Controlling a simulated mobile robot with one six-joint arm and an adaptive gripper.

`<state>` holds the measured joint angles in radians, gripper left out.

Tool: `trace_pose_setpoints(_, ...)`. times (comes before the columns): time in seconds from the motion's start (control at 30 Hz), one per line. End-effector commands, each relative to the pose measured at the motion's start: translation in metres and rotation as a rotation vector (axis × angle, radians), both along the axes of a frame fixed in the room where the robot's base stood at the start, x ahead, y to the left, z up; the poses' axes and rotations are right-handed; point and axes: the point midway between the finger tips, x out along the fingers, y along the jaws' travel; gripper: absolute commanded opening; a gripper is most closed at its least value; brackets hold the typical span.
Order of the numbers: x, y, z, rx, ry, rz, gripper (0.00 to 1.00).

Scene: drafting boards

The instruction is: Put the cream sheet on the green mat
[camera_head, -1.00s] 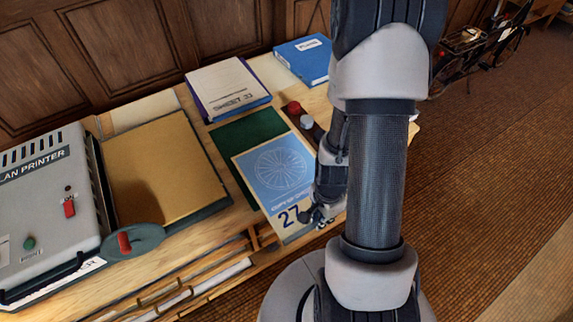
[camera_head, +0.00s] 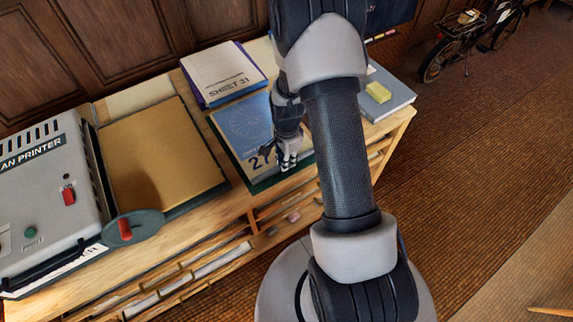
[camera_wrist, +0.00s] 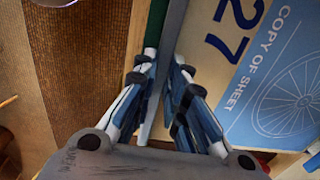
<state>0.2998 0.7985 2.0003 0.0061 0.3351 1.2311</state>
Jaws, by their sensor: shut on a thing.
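The cream sheet (camera_head: 240,126) has a blue print of a wheel and a large "27". In the head view it lies over the green mat (camera_head: 222,151), whose edge shows along its left and front. I cannot tell whether the sheet rests flat or hovers slightly. My gripper (camera_head: 284,165) is at the sheet's front right edge, shut on it. In the wrist view my gripper (camera_wrist: 163,98) has its fingers at the edge of the sheet (camera_wrist: 275,95), with a thin strip of green beside them. My arm hides the sheet's right part.
A "SHEET 31" pad (camera_head: 224,72) lies behind the mat. A tan board (camera_head: 155,150) and the grey plan printer (camera_head: 38,190) stand to the left. A grey book (camera_head: 392,103) with a yellow block (camera_head: 378,92) is at the right.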

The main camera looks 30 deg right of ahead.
Motion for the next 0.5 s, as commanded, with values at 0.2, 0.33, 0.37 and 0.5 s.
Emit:
trace_pose_setpoints(0.2, 0.0, 0.0, -0.029, 0.0, 0.0, 0.0, 0.0)
trace_pose_setpoints(0.33, 0.0, 0.0, -0.027, 0.0, -0.001, 0.0, 0.0)
trace_pose_setpoints(0.37, 0.0, 0.0, -0.027, 0.0, -0.001, 0.0, 0.0)
trace_pose_setpoints(0.5, 0.0, 0.0, -0.029, 0.0, -0.001, 0.0, 0.0)
